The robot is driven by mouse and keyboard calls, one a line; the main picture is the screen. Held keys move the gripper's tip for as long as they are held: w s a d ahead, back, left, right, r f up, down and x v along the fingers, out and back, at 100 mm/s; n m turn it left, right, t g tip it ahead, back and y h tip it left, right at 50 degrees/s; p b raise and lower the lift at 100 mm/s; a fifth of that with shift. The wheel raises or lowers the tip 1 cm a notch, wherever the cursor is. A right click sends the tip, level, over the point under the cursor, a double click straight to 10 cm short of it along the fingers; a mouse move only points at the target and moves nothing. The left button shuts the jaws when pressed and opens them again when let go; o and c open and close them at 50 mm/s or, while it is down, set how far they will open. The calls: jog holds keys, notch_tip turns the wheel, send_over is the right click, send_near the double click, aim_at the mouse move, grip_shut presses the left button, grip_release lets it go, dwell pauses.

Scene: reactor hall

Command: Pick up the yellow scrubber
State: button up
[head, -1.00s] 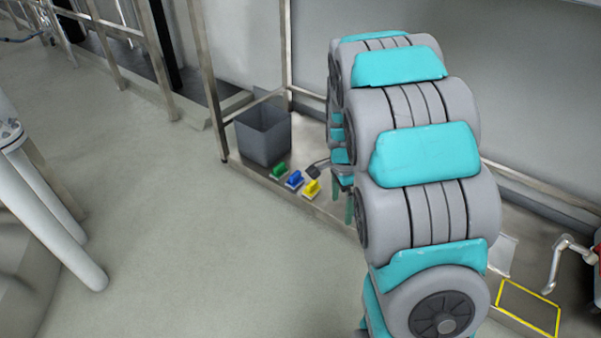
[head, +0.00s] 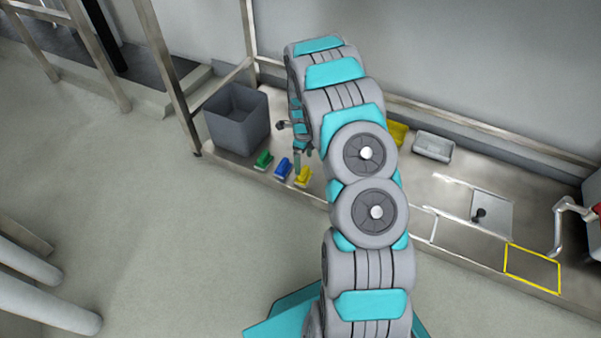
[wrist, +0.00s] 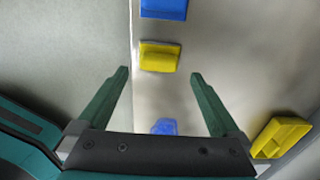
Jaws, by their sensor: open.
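The yellow scrubber (head: 303,176) lies on the steel bench near its front edge, at the right end of a row with a blue scrubber (head: 283,168) and a green scrubber (head: 263,160). In the wrist view the yellow scrubber (wrist: 160,57) shows just beyond and between my fingertips, with the blue one (wrist: 163,9) above it. My gripper (wrist: 159,72) is open and empty, fingers apart on either side of the scrubber's line. In the head view my gripper (head: 303,153) is just behind the scrubber, partly hidden by my arm.
A grey bin (head: 237,120) stands left of the row. A yellow tray (wrist: 281,138) lies right in the wrist view, and a blue item (wrist: 164,127) shows between the fingers. A pale tray (head: 433,146) and a yellow outline (head: 532,268) are farther right. Steel posts rise at left.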

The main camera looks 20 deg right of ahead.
aim_at(304, 170)
jog(key=shift+f, duration=3.15)
jog(key=shift+c, duration=0.4)
jog(key=shift+s, duration=0.1)
jog(key=c, duration=1.2)
jog(key=shift+r, duration=0.1)
jog(key=shift+c, duration=0.2)
jog(key=shift+r, duration=0.55)
jog(key=shift+s+r, duration=0.25)
jog(key=shift+r, duration=0.4)
jog(key=shift+s+r, duration=0.2)
jog(key=shift+r, duration=0.4)
jog(key=s+r, duration=0.1)
jog(key=s, duration=1.4)
jog(key=shift+a+r+p, duration=0.15)
jog(key=shift+a+p, duration=0.1)
jog(key=shift+p, duration=0.1)
